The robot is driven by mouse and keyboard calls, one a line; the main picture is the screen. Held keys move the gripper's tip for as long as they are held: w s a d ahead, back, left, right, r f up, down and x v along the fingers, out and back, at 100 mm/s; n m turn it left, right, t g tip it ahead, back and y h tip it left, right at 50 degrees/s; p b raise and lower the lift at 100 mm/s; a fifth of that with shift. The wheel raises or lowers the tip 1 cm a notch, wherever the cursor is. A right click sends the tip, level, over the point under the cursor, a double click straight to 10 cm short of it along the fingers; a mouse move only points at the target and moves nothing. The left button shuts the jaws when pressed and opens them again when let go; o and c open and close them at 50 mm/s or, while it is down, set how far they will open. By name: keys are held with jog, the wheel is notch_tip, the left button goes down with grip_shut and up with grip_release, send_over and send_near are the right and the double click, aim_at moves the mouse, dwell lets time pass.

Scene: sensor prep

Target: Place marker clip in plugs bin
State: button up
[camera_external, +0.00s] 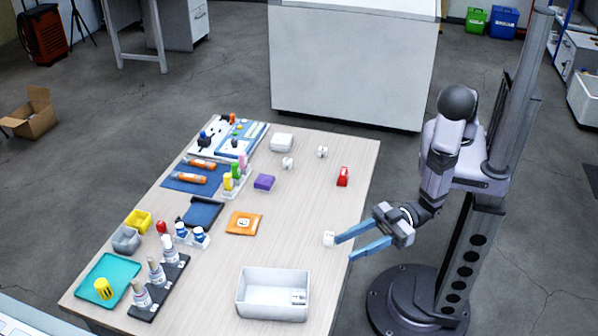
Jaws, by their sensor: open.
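My gripper (345,249) has two long blue fingers, spread apart over the right edge of the table, with nothing between them. A small white piece (328,238) lies just beyond the tip of the upper finger; I cannot tell if they touch. A small red clip-like object (343,177) lies farther back near the right edge. I cannot tell which of these is the marker clip. A white open bin (272,293) stands at the front of the table, with a small light item inside at its right. No plugs label is readable.
Small white pieces (287,162) and a purple block (264,182) lie toward the back. An orange packet (244,222) lies mid-table. Yellow (138,221) and grey (125,239) small bins, bottles in a black rack (160,287) and a teal tray (108,279) crowd the left. The centre right is clear.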

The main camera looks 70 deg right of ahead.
jog(key=w+d+f+m+g+h, duration=0.1)
jog(key=w+d+m+g+h, duration=0.3)
jog(key=w+d, duration=0.65)
jog(key=w+d+m+g+h, duration=0.1)
jog(key=w+d+h, duration=0.3)
jog(key=d, duration=0.6)
jog(key=s+d+r+m+g+h, duration=0.1)
jog(key=s+d+g, duration=0.1)
jog(key=s+d, duration=0.3)
jog(key=s+d+r+m+g+h, duration=0.1)
jog(key=s+d, duration=0.4)
jog(key=d, duration=0.7)
jog(key=s+d+r+m+g+h, duration=0.1)
jog(key=s+d+g, duration=0.3)
jog(key=d, duration=0.4)
jog(key=shift+s+d+r+m+h, duration=0.25)
jog(key=shift+s+m+h, duration=0.25)
jog(key=shift+s+h, duration=0.25)
notch_tip(320, 180, up, 4)
jog(key=p, duration=0.4)
jog(key=shift+r+p, duration=0.25)
jog(key=shift+p, duration=0.05)
